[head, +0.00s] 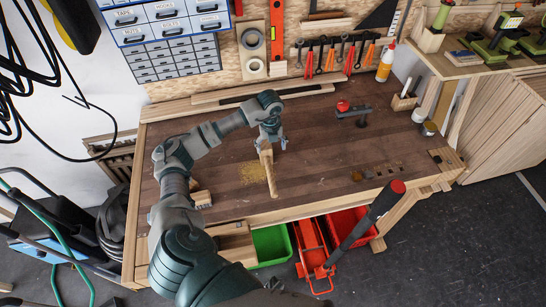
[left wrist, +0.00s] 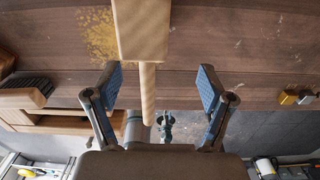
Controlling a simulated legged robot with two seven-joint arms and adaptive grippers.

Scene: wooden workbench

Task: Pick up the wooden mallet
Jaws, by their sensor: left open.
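The wooden mallet (head: 267,166) is a pale piece on the workbench, partly hidden by my left gripper in the head view. In the left wrist view its block-shaped head (left wrist: 142,30) is at the top centre, and its round handle (left wrist: 147,92) runs down from it. My left gripper (head: 269,141) is over the mallet. In the left wrist view its two blue-padded fingers (left wrist: 162,88) are spread wide, one on each side of the handle. The handle is closer to the left finger in that picture, and a gap shows on both sides. My right gripper is not visible in the head view.
Sawdust (head: 252,173) lies left of the mallet on the workbench (head: 320,165). A brush (left wrist: 25,93) is near the front edge. A small dark clamp-like tool (head: 355,112) stands at the back right. Small blocks (head: 385,169) lie front right; the middle right is mostly clear.

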